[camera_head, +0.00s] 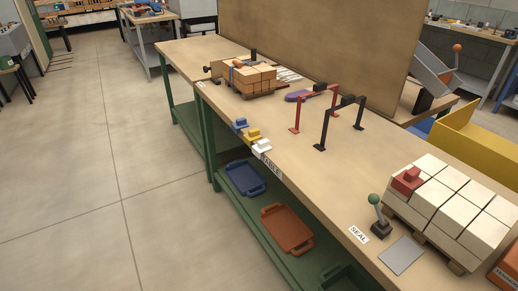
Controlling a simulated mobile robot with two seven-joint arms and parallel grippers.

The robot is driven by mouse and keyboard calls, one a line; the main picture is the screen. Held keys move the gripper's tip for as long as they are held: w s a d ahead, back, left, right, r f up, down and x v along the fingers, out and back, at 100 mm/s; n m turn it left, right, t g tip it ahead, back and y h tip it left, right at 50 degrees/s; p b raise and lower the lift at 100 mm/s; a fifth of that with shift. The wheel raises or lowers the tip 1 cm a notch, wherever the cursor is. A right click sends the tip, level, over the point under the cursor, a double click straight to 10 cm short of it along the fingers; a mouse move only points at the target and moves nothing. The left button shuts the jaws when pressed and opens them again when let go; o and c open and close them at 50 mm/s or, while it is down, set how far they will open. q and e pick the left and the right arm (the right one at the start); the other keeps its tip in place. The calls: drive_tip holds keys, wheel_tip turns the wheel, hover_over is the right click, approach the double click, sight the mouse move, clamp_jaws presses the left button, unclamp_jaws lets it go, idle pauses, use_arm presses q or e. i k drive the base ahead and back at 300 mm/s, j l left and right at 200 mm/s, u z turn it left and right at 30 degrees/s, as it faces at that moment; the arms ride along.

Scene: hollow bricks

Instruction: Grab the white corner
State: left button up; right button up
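The white corner (261,147) is a small white piece at the front edge of the long wooden workbench (335,185), just above a white label. A yellow piece (252,135) and a blue piece (240,124) of similar shape sit beside it in a row along the same edge, to its upper left. Nothing is touching the white corner from above. Neither of my grippers shows in the head view.
Black (341,122) and red (315,107) frames stand behind the row. A pallet of white blocks (458,210) with a red piece (407,180) is at the right, near a green-knobbed lever (377,213). Orange bricks (248,77) are farther back. Trays (287,230) lie on the lower shelf.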

sight(262, 147)
drive_tip(key=z, duration=1.1)
drive_tip(key=i+j+z, duration=0.1)
drive_tip(key=j+z, duration=1)
drive_tip(key=j, duration=0.4)
drive_tip(key=k+j+z, duration=0.2)
drive_tip(key=j, duration=0.3)
drive_tip(key=i+j, duration=0.05)
